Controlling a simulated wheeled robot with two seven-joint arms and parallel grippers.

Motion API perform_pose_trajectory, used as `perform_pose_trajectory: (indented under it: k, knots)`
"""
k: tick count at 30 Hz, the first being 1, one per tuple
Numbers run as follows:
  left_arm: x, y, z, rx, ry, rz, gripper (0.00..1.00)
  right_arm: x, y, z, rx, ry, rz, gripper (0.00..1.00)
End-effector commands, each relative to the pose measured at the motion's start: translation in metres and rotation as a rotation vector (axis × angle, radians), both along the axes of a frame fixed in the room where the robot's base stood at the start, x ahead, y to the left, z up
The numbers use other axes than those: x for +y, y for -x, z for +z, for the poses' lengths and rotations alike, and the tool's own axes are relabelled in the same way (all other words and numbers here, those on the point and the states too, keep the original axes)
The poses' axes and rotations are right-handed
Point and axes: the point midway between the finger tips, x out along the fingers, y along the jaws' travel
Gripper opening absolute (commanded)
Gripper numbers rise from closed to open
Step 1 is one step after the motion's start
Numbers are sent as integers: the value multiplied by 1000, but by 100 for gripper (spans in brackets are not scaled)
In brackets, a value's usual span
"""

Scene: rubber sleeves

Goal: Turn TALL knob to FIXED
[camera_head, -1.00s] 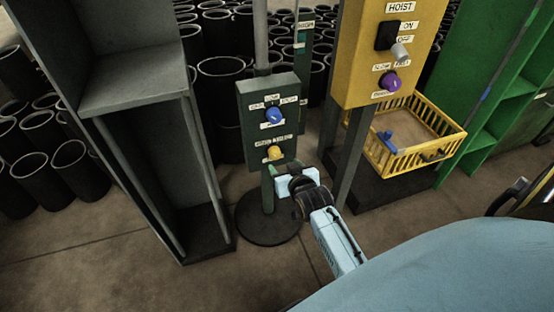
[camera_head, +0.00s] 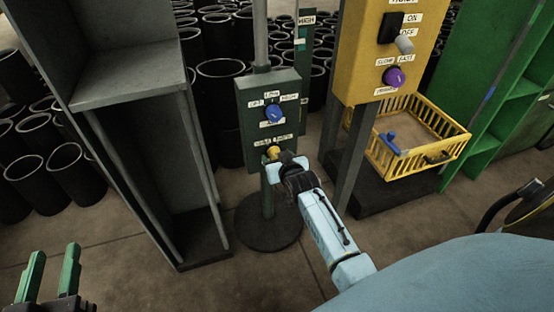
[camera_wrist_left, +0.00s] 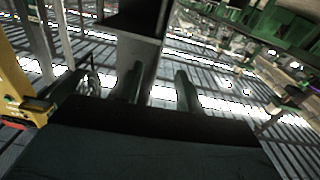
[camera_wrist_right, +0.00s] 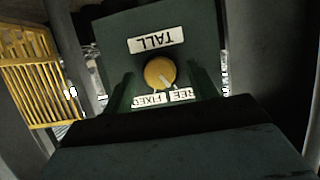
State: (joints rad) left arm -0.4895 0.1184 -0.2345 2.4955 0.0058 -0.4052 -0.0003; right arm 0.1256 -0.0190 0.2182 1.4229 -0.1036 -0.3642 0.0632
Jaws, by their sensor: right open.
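The yellow TALL knob (camera_head: 273,152) is low on a dark green panel (camera_head: 254,107) on a post. In the right wrist view the knob (camera_wrist_right: 158,71) faces me below the upside-down TALL label (camera_wrist_right: 156,43). The FIXED label (camera_wrist_right: 149,100) is below left of it and the partly hidden FREE label (camera_wrist_right: 181,95) below right. The knob's pale pointer slants down right, towards the FREE side. My right gripper (camera_head: 284,160) is open at the knob, one finger on each side; contact cannot be told. My left gripper (camera_head: 53,254) is open and empty at lower left.
A blue knob (camera_head: 273,112) sits higher on the same panel. A grey shelf unit (camera_head: 131,88) stands left of the post.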

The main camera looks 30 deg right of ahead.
Motion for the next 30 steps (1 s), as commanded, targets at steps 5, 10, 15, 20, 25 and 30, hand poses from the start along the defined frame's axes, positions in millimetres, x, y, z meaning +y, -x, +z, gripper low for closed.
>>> perform_pose_trajectory:
  k: [5,10,15,20,25,30]
  knots:
    - [-2,0,13,-77,24,-5,36,-2,-5,-2,0,0,0,58]
    - [-3,1,16,-97,30,-7,36,-2,-6,-2,0,0,0,58]
    - [-3,1,17,-96,30,-7,36,-2,-6,-2,0,0,0,58]
    - [-3,1,16,-95,30,-7,36,-2,-6,-2,0,0,0,39]
    - [-3,1,16,-94,28,-7,36,-2,-6,-2,0,0,0,17]
    - [-3,1,16,-89,27,-7,36,-2,-6,-2,-1,-4,-1,14]
